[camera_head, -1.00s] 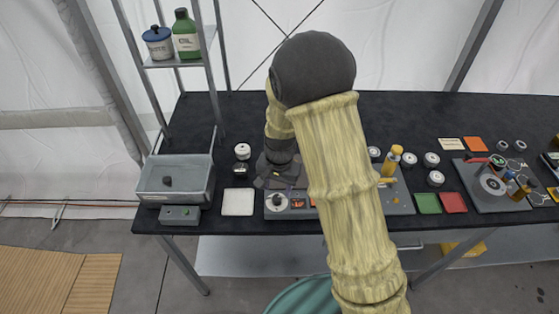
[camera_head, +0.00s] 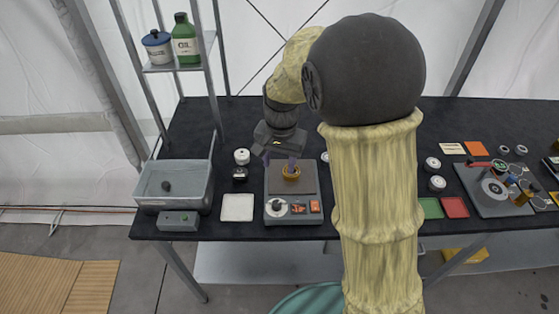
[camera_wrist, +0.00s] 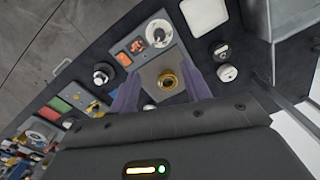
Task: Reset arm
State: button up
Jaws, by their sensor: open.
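My gripper (camera_head: 280,162) is open and empty, pointing down over the back of the black workbench. In the wrist view its two purple fingers (camera_wrist: 162,88) stand apart on either side of a brass ring-shaped piece (camera_wrist: 168,80). That brass piece (camera_head: 291,173) sits on the brown-grey top plate of a small device (camera_head: 306,187) with a dial and orange buttons on its front. The gripper appears above the piece, with a gap between the fingers and it. My arm hides the bench to the right of the device.
A grey bin (camera_head: 175,187) stands at the left bench end, below a shelf with a blue pot (camera_head: 157,46) and a green oil bottle (camera_head: 186,42). A white square pad (camera_head: 237,207) lies left of the device. Another device (camera_head: 494,189) stands at right.

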jog(key=s+d+f+n+t, duration=0.1)
jog(key=s+d+n, duration=0.3)
jog(key=s+d, duration=0.8)
jog(key=shift+s+d+f+t, duration=0.15)
jog(key=shift+s+d+t, duration=0.2)
jog(key=shift+t, duration=0.35)
